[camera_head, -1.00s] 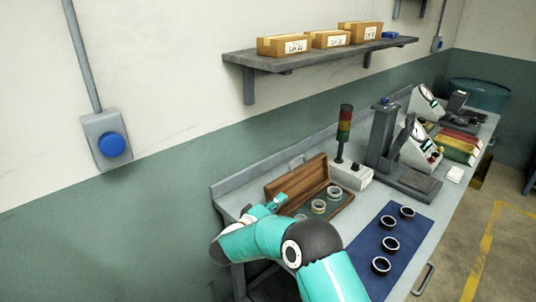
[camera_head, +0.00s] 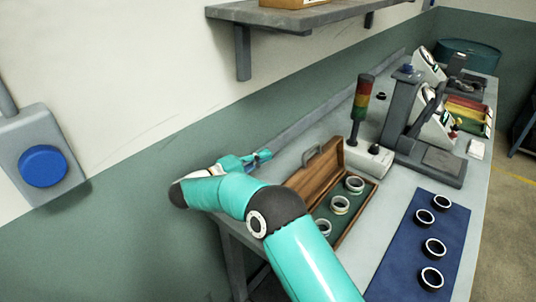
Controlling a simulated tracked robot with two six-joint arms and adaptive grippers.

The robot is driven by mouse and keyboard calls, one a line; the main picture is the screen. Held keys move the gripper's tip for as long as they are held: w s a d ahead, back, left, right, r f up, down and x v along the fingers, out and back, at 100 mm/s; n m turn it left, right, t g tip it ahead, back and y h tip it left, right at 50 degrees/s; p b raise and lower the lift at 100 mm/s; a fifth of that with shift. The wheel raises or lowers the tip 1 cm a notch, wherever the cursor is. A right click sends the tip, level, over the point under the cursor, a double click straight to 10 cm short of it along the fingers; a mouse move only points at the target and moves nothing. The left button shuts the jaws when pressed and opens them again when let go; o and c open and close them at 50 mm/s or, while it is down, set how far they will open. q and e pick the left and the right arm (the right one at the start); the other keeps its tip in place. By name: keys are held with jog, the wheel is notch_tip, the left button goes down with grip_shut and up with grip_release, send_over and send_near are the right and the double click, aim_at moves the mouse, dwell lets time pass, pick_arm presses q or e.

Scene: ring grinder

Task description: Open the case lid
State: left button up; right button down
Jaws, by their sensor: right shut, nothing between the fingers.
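The wooden case (camera_head: 349,232) lies on the bench with its lid (camera_head: 315,176) raised at its back-left side. A handle (camera_head: 312,156) shows at the lid's top edge. Light metal rings sit in the green-lined inside, and my right arm hides the near end of the case. My right gripper (camera_head: 266,155) is shut and empty, beyond the left side of the lid and apart from it in the picture. My left gripper is out of view.
A blue mat (camera_head: 402,262) with several dark rings lies right of the case. A signal light (camera_head: 361,108) and a grey press stand (camera_head: 400,125) are behind it. A shelf (camera_head: 280,16) hangs on the wall above. Bare bench lies between case and mat.

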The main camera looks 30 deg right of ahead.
jog(key=s+d+p, duration=0.2)
jog(key=d, duration=0.8)
jog(key=shift+s+r, duration=0.2)
jog(key=shift+s, duration=0.1)
jog(key=shift+a+p, duration=0.15)
jog(key=shift+p, duration=0.15)
